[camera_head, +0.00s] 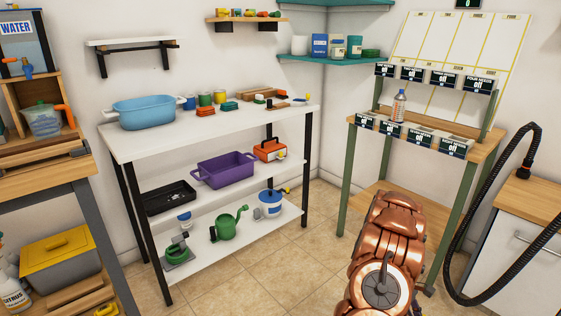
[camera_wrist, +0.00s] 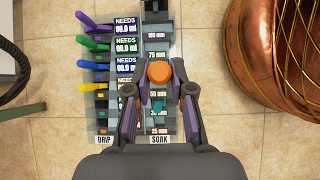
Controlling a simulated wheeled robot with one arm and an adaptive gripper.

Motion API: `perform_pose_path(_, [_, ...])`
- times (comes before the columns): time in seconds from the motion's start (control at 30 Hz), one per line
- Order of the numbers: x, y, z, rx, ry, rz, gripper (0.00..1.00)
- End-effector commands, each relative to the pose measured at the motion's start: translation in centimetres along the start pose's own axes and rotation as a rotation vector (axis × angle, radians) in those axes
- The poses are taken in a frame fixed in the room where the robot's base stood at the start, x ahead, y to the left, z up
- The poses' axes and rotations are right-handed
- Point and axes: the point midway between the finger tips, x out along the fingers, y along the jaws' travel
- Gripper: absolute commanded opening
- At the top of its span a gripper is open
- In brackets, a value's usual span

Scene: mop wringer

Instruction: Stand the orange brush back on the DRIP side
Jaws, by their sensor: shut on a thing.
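In the wrist view, my gripper (camera_wrist: 160,89) is shut on the orange brush, whose round orange end (camera_wrist: 159,72) shows between the fingers. The rest of the brush is hidden under it. Below is a grey rack with two lanes: DRIP (camera_wrist: 104,140) on the left and SOAK (camera_wrist: 160,140) on the right. The gripper and brush are over the SOAK lane, which carries a millimetre scale. How far the brush sits above or in that lane I cannot tell. The head view shows neither the rack nor the brush.
Purple (camera_wrist: 94,23), green (camera_wrist: 92,43), blue (camera_wrist: 92,65) and yellow (camera_wrist: 93,88) handles stick out left from the DRIP lane beside small "NEEDS" signs. A copper rounded body (camera_wrist: 278,50) is at right.

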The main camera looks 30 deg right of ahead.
Motion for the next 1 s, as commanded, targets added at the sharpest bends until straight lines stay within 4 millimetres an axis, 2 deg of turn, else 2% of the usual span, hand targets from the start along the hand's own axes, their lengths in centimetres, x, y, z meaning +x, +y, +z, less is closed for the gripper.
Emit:
perform_pose_path(0.2, [0.0,0.0,0.1,0.001,0.0,0.0,0.0])
perform_pose_path(0.47, [-2.0,-1.6,-0.9,-0.099,-0.003,0.076,0.0])
perform_pose_path(0.73, [-6.2,-4.6,-3.0,-0.294,-0.003,0.233,0.0])
perform_pose_path(1.0, [-12.8,-9.4,-6.3,-0.6,-0.004,0.479,0.0])
